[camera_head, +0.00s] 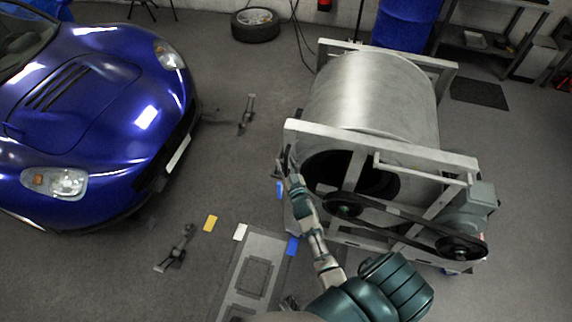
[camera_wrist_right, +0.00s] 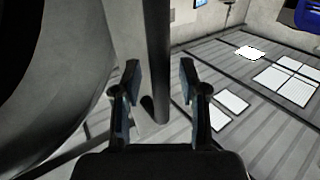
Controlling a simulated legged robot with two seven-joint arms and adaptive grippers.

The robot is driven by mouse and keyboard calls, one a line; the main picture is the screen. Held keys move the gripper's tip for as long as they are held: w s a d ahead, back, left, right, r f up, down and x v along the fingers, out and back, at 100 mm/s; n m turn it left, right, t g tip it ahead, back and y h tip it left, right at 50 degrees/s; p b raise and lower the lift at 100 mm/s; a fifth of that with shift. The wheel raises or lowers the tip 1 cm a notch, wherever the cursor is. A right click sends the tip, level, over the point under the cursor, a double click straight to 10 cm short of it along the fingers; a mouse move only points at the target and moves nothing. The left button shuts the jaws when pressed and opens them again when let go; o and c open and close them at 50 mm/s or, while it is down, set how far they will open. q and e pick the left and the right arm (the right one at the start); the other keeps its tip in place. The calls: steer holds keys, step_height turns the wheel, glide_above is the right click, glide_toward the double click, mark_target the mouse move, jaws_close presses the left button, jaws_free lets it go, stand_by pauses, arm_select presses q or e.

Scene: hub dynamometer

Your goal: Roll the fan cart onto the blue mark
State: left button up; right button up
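The fan cart (camera_head: 372,95) is a large grey metal drum in a pale frame on the right of the head view. A blue mark (camera_head: 291,246) lies on the floor by the cart's near left corner, in line with a white mark (camera_head: 240,232) and a yellow mark (camera_head: 210,223). My right gripper (camera_head: 283,162) is at the left end of the cart's near frame. In the wrist view it (camera_wrist_right: 158,78) is open, with a grey upright post (camera_wrist_right: 157,45) showing between and beyond its fingers. Contact cannot be told. My left gripper is not in view.
A blue car (camera_head: 95,110) stands at the left. Floor stands (camera_head: 177,250) and (camera_head: 247,115) lie between car and cart. A metal floor plate (camera_head: 265,245) is at the bottom. A tyre (camera_head: 255,24) and a blue barrel (camera_head: 403,22) are at the back.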

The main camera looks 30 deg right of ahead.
jaws_close()
